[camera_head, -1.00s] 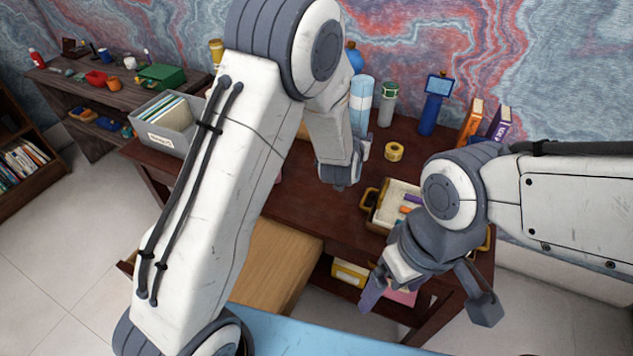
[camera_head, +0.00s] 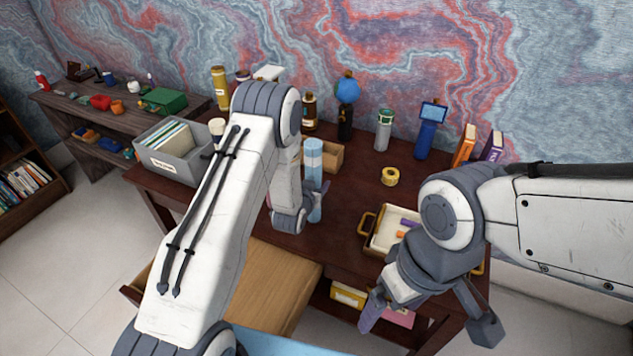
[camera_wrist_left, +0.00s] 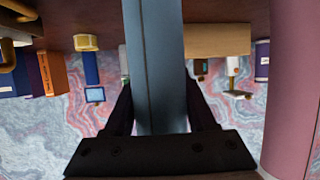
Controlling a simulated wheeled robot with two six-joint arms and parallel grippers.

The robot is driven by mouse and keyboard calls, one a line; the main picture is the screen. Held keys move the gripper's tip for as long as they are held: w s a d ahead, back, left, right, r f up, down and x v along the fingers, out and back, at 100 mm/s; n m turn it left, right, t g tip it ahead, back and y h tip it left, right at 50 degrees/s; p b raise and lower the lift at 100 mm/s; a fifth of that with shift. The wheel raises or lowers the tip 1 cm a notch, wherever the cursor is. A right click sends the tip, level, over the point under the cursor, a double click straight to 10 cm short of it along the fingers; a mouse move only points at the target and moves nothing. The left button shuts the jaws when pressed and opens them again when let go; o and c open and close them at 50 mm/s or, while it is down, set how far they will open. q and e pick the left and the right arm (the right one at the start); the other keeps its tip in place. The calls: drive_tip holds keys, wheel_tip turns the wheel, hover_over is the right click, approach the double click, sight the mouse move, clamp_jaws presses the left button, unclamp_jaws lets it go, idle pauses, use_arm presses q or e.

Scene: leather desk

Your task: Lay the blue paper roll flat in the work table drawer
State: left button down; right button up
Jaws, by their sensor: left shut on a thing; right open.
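The blue paper roll (camera_head: 314,160) is upright in the head view, over the dark work table, with a paler band near its top. My left gripper (camera_head: 303,203) is shut on it, partly hidden behind my own forearm. In the left wrist view the roll (camera_wrist_left: 155,50) runs between the two dark fingers. I cannot tell whether its lower end touches the table. The work table drawer (camera_head: 285,285) stands pulled out at the table's front left, its light wood inside partly hidden by my left arm. My right gripper (camera_head: 428,318) is open and empty at the front right.
A cream tray (camera_head: 376,238) with yellow handles holds small coloured items beside my right wrist. A yellow tape roll (camera_head: 390,176), a cardboard box (camera_head: 333,157), a grey file bin (camera_head: 172,152) and several bottles stand on the table. Its middle is fairly clear.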

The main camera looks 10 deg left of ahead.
use_arm(q)
drive_tip(key=shift+f, duration=0.2)
drive_tip(key=shift+c, duration=1.1)
unclamp_jaws()
drive_tip(key=shift+r, duration=0.1)
